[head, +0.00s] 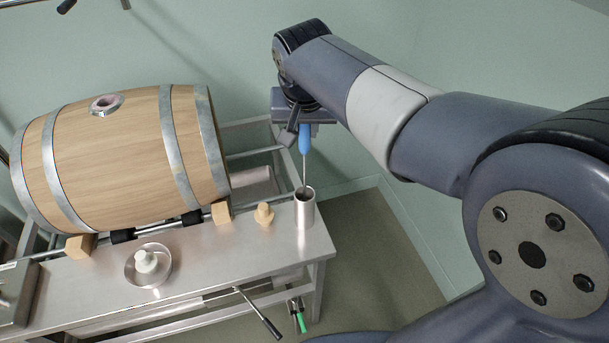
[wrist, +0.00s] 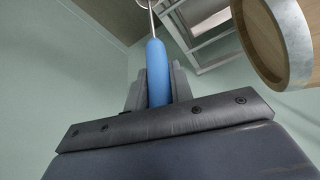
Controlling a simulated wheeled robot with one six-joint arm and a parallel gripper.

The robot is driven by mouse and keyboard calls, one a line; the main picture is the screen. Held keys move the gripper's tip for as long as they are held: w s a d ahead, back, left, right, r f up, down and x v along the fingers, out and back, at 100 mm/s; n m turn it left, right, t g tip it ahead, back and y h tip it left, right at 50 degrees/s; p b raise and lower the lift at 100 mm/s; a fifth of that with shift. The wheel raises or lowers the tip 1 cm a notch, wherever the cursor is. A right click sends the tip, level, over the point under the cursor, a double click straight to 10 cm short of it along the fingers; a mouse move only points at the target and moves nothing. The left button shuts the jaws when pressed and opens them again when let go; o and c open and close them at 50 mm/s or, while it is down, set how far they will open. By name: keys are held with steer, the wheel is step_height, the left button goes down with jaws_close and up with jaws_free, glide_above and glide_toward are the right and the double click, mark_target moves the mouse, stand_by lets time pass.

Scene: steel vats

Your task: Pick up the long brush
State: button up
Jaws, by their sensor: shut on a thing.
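The long brush has a blue handle (head: 304,138) and a thin metal shaft (head: 304,172). My gripper (head: 303,126) is shut on the blue handle, above the right end of the steel bench. The brush hangs close to upright, and its lower end goes into the mouth of a steel cylinder (head: 304,210) that stands on the bench. The brush head is hidden inside or behind the cylinder's rim. In the wrist view the blue handle (wrist: 156,72) sits between the jaws, with a thin metal part beyond it.
A wooden barrel (head: 120,155) lies on the steel bench (head: 215,250) to the left. A bung (head: 264,214) stands beside the cylinder. A steel bowl (head: 134,272) holds a white piece. A green-tipped tool (head: 298,318) is low at the bench front. Open floor lies to the right.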

jaws_close()
steer(key=shift+r, duration=0.1)
